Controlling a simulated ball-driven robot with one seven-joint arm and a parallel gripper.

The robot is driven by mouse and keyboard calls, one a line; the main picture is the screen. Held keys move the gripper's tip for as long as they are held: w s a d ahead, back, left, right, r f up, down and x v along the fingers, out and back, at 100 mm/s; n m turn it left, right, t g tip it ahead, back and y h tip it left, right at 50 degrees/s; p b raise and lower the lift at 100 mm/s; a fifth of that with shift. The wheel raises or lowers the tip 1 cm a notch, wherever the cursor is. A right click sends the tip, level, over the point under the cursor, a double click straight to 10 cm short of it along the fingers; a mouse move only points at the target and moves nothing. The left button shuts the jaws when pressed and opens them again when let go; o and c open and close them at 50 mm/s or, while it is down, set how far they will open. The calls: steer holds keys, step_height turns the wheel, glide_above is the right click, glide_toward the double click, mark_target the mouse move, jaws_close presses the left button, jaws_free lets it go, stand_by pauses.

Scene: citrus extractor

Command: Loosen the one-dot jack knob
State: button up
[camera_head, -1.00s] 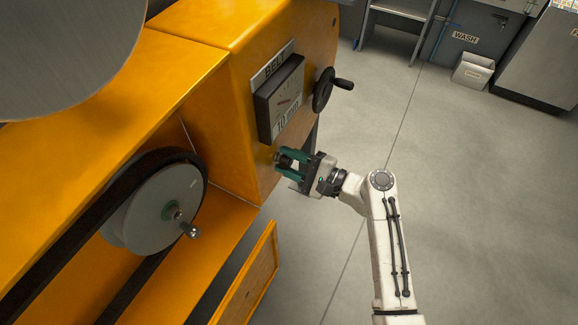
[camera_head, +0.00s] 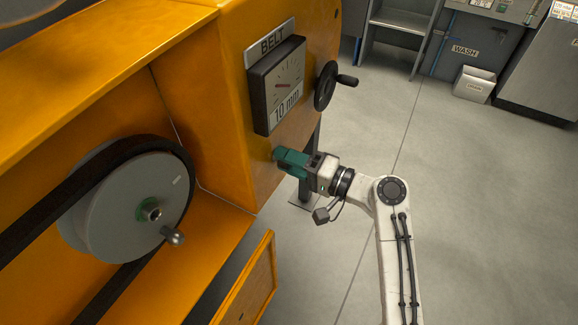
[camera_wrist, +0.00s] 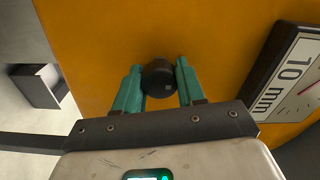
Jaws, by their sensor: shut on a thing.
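The jack knob (camera_wrist: 158,78) is a round black knob on the orange panel of the machine. In the wrist view it sits between the two green fingers of my gripper (camera_wrist: 158,84), which is shut on it. A small pale mark shows on its face, too small to read as a dot count. In the head view my gripper (camera_head: 278,158) reaches the orange panel below the belt gauge, and its fingers hide the knob.
The belt gauge (camera_head: 277,85), labelled 10 mm, is just above my gripper. A black handwheel (camera_head: 326,86) sticks out to its right. A grey pulley with a black belt (camera_head: 135,205) is at left, above an open orange door (camera_head: 250,285).

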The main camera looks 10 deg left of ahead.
steer(key=shift+a+n, duration=0.1)
steer(key=shift+n, duration=0.3)
steer(key=o, duration=1.1)
steer(key=shift+c, duration=0.2)
steer(key=v, duration=1)
steer(key=shift+d, duration=0.4)
steer(key=shift+s, duration=0.15)
